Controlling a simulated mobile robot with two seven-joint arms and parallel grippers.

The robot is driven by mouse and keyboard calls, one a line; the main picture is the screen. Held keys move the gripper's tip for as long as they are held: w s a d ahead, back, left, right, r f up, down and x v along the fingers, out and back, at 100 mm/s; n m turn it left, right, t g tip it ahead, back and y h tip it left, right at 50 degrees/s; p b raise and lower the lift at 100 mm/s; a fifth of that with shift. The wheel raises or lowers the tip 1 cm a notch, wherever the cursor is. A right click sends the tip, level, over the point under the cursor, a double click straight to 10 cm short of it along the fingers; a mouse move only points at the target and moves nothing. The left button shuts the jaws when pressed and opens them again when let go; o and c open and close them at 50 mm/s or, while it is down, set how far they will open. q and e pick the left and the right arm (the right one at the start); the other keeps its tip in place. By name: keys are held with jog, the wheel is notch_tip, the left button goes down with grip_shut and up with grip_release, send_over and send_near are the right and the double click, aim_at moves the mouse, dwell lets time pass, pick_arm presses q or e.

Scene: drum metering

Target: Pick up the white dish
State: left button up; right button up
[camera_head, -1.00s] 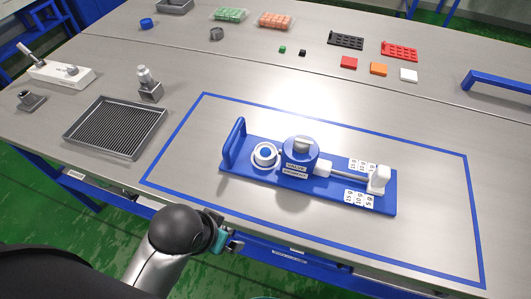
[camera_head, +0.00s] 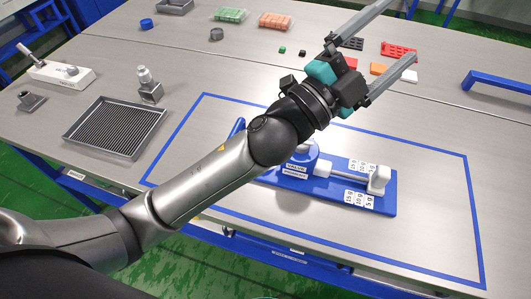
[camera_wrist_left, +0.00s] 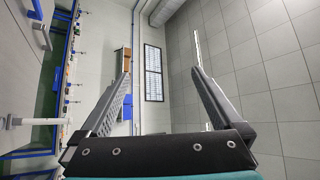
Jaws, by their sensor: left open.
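My left gripper (camera_head: 400,30) is open and empty, raised over the back part of the table and pointing to the upper right. Its two spread fingers also show in the left wrist view (camera_wrist_left: 160,45), with nothing between them. The round white dish with a blue middle, seen earlier on the left part of the blue metering fixture (camera_head: 330,200), is now hidden behind my left forearm in the head view. The fixture's blue drum (camera_head: 297,165) with its label and its white-ended rod (camera_head: 378,179) still show to the right of the arm. My right gripper is not in view.
A blue tape outline (camera_head: 475,225) surrounds the fixture. A ribbed grey tray (camera_head: 115,128) and a small metal stand (camera_head: 150,90) are at the left. Coloured tiles and a red rack (camera_head: 400,48) lie behind the gripper. A blue handle (camera_head: 497,82) stands at the right.

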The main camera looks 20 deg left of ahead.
pick_arm(q)
jog(key=s+d+r+m+g+h, duration=0.1)
jog(key=s+d+m+g+h, duration=0.5)
jog(key=m+g, duration=0.4)
jog(key=s+d+f+m+g+y, duration=0.35)
jog(key=f+m+g, duration=0.45)
jog(key=m, duration=0.4)
jog(key=w+a+f+m+g+y, duration=0.1)
jog(key=w+a+f+m+y, duration=0.15)
jog(key=a+f+y, duration=0.5)
jog(key=w+a+f+t+y, duration=0.15)
jog(key=w+a+y, duration=0.3)
jog(key=a, duration=0.55)
jog(key=w+a+f+y, duration=0.25)
jog(key=a+y, duration=0.25)
jog(key=a, duration=0.4)
jog(key=f, duration=0.8)
jog(key=shift+w+a+b, duration=0.1)
jog(key=shift+w+b, duration=0.25)
jog(key=shift+b, duration=0.05)
jog(key=shift+w+a+f+b, duration=0.1)
jog(key=shift+a+f+b, duration=0.1)
jog(key=shift+f, duration=1.35)
jog(key=shift+w+a+f+b, duration=0.1)
jog(key=shift+f+b, duration=0.05)
jog(key=shift+f, duration=1.35)
